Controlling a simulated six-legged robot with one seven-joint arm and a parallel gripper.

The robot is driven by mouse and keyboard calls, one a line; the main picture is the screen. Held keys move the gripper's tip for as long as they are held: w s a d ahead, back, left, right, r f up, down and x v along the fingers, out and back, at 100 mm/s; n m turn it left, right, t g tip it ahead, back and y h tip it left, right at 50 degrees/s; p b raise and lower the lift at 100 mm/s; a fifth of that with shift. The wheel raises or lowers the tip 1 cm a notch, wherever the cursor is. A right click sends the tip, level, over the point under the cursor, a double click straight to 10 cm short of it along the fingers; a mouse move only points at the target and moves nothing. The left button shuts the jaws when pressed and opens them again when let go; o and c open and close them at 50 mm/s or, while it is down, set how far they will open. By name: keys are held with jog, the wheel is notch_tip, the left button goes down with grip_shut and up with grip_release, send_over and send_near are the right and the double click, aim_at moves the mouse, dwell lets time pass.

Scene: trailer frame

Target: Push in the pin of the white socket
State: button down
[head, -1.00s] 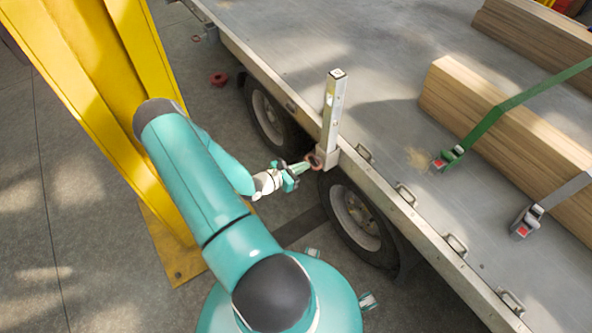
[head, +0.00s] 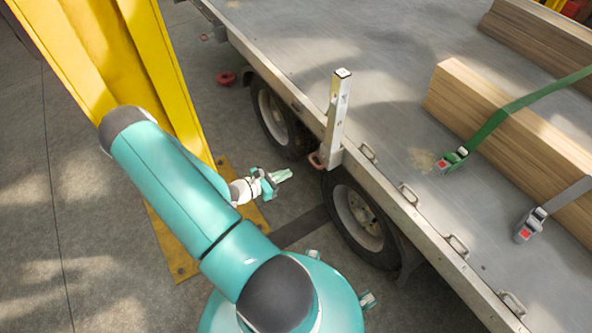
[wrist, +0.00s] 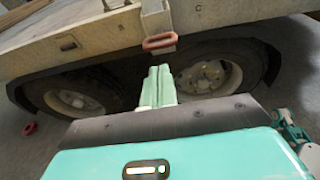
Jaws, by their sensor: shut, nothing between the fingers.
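The white socket (head: 331,157) sits on the side edge of the trailer bed and holds an upright metal post (head: 338,105). The pin's reddish looped handle (head: 317,160) shows at the socket's outer side. In the wrist view the handle (wrist: 160,42) hangs at the foot of the pale socket (wrist: 156,20); the pin's shaft is hidden, so I cannot tell its depth. My gripper (head: 286,175) is shut and empty, left of the handle and apart from it. In the wrist view its closed green fingertips (wrist: 157,72) point toward the handle from just below it.
A yellow steel column (head: 160,80) stands close to the left of my arm. Trailer wheels (head: 357,218) lie below the bed edge. Strapped timber (head: 500,120) lies on the bed. A red object (head: 226,78) is on the ground.

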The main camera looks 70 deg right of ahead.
jog(key=shift+v, duration=2.2)
jog(key=shift+w, duration=0.15)
jog(key=w+a+r+m+t+y, duration=0.35)
jog(key=w+a+r, duration=0.35)
jog(key=a+r, duration=0.3)
jog(key=w+a+r+m+t+y, duration=0.25)
jog(key=w+a+r+m, duration=0.4)
jog(key=r, duration=0.65)
jog(key=s+a+r+t+y, duration=0.1)
jog(key=a+r+t+y, duration=0.2)
jog(key=a+r, duration=0.6)
jog(key=s+a+r+t+y, duration=0.1)
jog(key=a+r+t, duration=0.5)
jog(key=a, duration=0.8)
notch_tip(320, 180, up, 4)
jog(key=shift+s+f+y, duration=0.2)
jog(key=shift+s+y, duration=0.2)
jog(key=shift+y, duration=0.5)
jog(key=shift+d, duration=0.15)
